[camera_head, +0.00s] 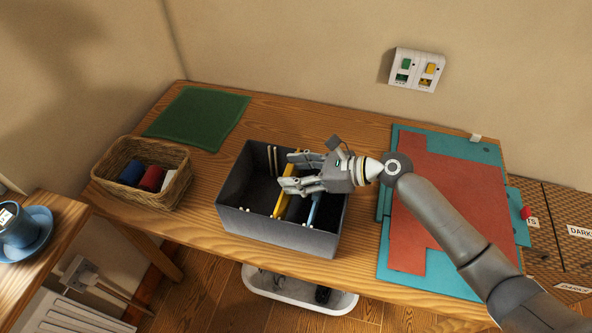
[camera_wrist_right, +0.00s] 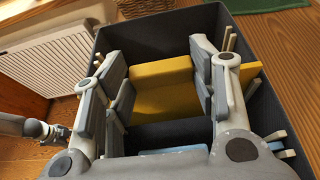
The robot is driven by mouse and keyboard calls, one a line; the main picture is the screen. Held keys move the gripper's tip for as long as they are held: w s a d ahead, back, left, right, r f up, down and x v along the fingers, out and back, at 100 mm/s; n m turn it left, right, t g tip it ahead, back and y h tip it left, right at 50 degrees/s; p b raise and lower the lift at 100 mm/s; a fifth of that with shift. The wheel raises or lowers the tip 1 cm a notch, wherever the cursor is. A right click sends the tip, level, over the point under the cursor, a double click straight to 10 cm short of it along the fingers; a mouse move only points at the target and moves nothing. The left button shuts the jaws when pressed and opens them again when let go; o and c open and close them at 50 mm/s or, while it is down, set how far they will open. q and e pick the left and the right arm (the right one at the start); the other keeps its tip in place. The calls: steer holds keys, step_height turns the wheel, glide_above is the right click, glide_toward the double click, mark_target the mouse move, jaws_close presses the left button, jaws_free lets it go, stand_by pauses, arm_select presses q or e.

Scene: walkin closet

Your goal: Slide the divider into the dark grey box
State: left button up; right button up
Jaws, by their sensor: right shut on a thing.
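The dark grey box (camera_head: 265,228) stands open near the front edge of the wooden table; its wall also shows in the right wrist view (camera_wrist_right: 140,35). My right gripper (camera_head: 287,172) is over the box, shut on the yellow divider (camera_head: 280,204). In the right wrist view, the yellow divider (camera_wrist_right: 165,88) lies between my fingers (camera_wrist_right: 165,95). Its lower part is down inside the box; I cannot tell whether it reaches the floor. A blue divider (camera_head: 314,208) stands in the box to the right, partly hidden by my gripper. Pale guide strips (camera_head: 272,160) line the walls.
A wicker basket (camera_head: 128,190) with rolled items stands left of the box. A green mat (camera_head: 198,117) lies behind the basket. Teal and red sheets (camera_head: 425,225) lie on the right. A white tray (camera_head: 290,296) is below the table's front edge. A switch plate (camera_head: 417,70) is on the wall.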

steer(key=shift+f, duration=0.7)
steer(key=shift+f+b, duration=0.15)
steer(key=shift+b, duration=0.2)
steer(key=shift+f, duration=0.35)
steer(key=o, duration=1.2)
steer(key=v, duration=1.2)
steer(key=shift+r, duration=0.1)
